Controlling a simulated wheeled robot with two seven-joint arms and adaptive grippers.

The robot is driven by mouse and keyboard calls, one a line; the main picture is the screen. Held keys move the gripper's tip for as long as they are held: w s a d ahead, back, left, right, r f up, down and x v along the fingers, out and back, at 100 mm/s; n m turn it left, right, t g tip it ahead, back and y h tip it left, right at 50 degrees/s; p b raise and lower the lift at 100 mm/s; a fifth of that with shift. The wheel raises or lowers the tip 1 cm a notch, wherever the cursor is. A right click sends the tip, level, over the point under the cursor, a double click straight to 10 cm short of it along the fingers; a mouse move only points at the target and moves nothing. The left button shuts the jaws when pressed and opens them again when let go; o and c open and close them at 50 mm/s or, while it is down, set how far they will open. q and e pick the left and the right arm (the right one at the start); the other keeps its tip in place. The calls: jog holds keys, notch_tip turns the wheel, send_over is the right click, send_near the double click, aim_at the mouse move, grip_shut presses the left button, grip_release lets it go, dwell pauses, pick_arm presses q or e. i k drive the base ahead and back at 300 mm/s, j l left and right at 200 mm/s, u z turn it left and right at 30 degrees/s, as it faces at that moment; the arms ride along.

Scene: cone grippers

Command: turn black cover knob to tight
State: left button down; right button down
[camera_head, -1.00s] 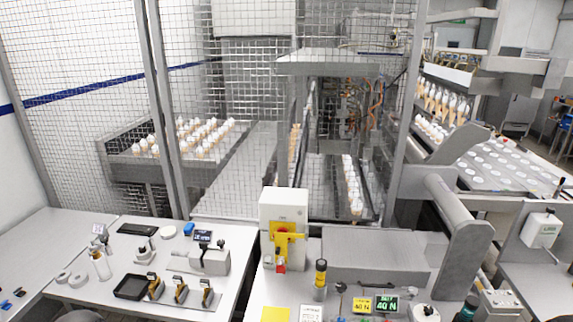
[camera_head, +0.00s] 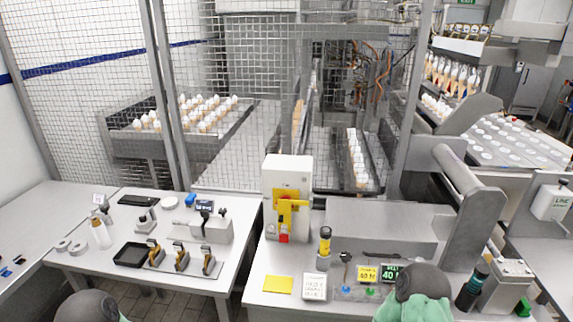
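I cannot tell for sure which part is the black cover knob. A small black knob-like piece on a stem (camera_head: 346,258) stands on the right bench, just right of a yellow and black cylinder (camera_head: 324,245). A grey-white device (camera_head: 211,228) with dark knobs on top sits on the left bench. In the head view, rounded grey and green parts of my arms show at the bottom left and bottom right. My fingertips are not visible. The right arm part covers some of the bench beside the green display.
A white box with a yellow handle (camera_head: 288,175) stands at the back of the right bench. Yellow and green displays (camera_head: 392,273) sit near a dark bottle (camera_head: 472,285). A black tray (camera_head: 131,255) lies on the left bench. Mesh fencing rises behind. A gap separates the benches.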

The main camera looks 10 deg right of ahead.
aim_at(346, 257)
jog(key=z, duration=0.95)
jog(key=j+u, duration=0.15)
jog(key=k+l, duration=0.05)
